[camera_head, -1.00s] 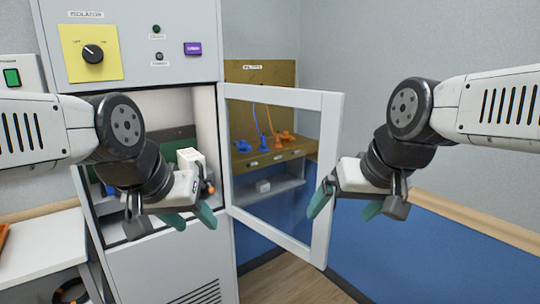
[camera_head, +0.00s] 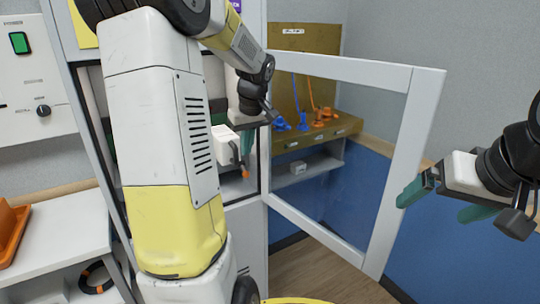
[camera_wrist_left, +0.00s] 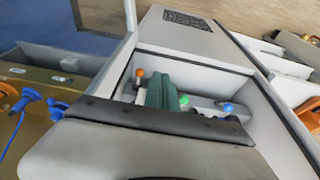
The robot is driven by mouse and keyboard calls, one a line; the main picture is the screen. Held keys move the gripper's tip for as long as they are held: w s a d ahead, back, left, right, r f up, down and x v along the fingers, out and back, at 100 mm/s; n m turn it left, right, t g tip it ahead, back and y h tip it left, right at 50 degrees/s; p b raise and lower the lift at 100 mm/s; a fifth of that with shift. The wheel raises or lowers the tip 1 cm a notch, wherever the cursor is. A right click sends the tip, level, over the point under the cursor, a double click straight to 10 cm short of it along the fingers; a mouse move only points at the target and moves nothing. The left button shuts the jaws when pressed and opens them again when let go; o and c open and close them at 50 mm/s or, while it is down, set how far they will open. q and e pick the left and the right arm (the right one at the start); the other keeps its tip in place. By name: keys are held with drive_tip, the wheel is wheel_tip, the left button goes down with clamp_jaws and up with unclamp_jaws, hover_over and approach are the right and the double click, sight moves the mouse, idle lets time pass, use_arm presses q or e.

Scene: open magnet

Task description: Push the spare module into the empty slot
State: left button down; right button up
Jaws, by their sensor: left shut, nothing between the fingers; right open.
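A white module (camera_head: 226,143) with a dark handle and an orange knob (camera_head: 246,174) sits at the cabinet opening, partly hidden by my left arm. In the left wrist view an orange knob (camera_wrist_left: 139,73), a green knob (camera_wrist_left: 184,100) and a blue knob (camera_wrist_left: 228,107) show inside the open bay. My left gripper (camera_head: 249,148) is shut and empty, close beside the white module; its green fingers (camera_wrist_left: 164,92) show between the orange and green knobs. I cannot tell whether they touch anything. The empty slot is not clearly visible. My right gripper (camera_head: 432,200) is open and empty, in front of the blue wall.
The glazed cabinet door (camera_head: 395,175) stands open to the right, between the bay and my right gripper. Behind it is a brown tool board (camera_head: 297,95) with blue and orange tools. A white shelf (camera_head: 60,240) with an orange tray (camera_head: 12,232) stands at left.

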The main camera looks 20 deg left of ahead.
sight(231, 153)
use_arm(q)
drive_tip(key=w+a+f, duration=0.5)
drive_tip(key=f, duration=0.5)
drive_tip(key=shift+w+a, duration=0.15)
drive_tip(key=shift+a, duration=0.1)
drive_tip(key=w+a, duration=0.4)
drive_tip(key=a, duration=0.1)
drive_tip(key=shift+w, duration=0.2)
drive_tip(key=shift+w+a, duration=0.2)
drive_tip(key=shift+r, duration=0.1)
